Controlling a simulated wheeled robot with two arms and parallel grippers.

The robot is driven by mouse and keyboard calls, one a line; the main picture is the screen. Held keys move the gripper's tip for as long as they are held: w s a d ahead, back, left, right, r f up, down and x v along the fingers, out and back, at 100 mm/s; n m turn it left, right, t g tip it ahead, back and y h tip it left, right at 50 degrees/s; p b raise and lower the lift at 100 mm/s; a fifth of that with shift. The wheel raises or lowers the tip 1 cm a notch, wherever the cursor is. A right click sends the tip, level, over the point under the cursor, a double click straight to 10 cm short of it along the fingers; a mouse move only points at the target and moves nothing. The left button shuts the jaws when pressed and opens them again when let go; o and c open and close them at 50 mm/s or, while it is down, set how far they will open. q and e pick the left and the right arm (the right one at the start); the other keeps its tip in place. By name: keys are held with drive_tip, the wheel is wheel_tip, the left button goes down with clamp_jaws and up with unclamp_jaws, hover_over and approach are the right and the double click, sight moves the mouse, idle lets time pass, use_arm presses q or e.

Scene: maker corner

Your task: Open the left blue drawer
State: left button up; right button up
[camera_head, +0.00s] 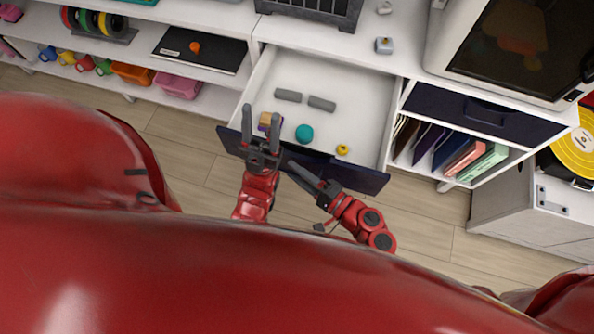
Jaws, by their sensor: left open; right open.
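The left blue drawer stands pulled out, its dark blue front (355,179) toward me and its white inside (352,92) in view. My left gripper (261,114) is open, its two fingers reaching over the left part of the drawer front. My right gripper (291,165) is at the middle of the front, lower than the left one. Its fingers point up and left; whether they touch the front or its handle I cannot tell. The right blue drawer (480,111) is shut, with a dark handle.
In the open drawer lie two grey bars (289,95), a teal ball (304,133), a small yellow thing (343,149) and a small tan and purple block (265,121) near my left fingers. Shelves with colourful items are left; folders (462,158) stand right. Bare wooden floor (430,225) lies in front.

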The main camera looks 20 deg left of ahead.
drive_tip(key=shift+d, duration=0.1)
idle(0.3)
drive_tip(key=shift+s+d, duration=0.1)
drive_tip(key=shift+d, duration=0.3)
drive_tip(key=b+v, duration=0.1)
drive_tip(key=v, duration=1.5)
drive_tip(key=shift+s+d, duration=0.15)
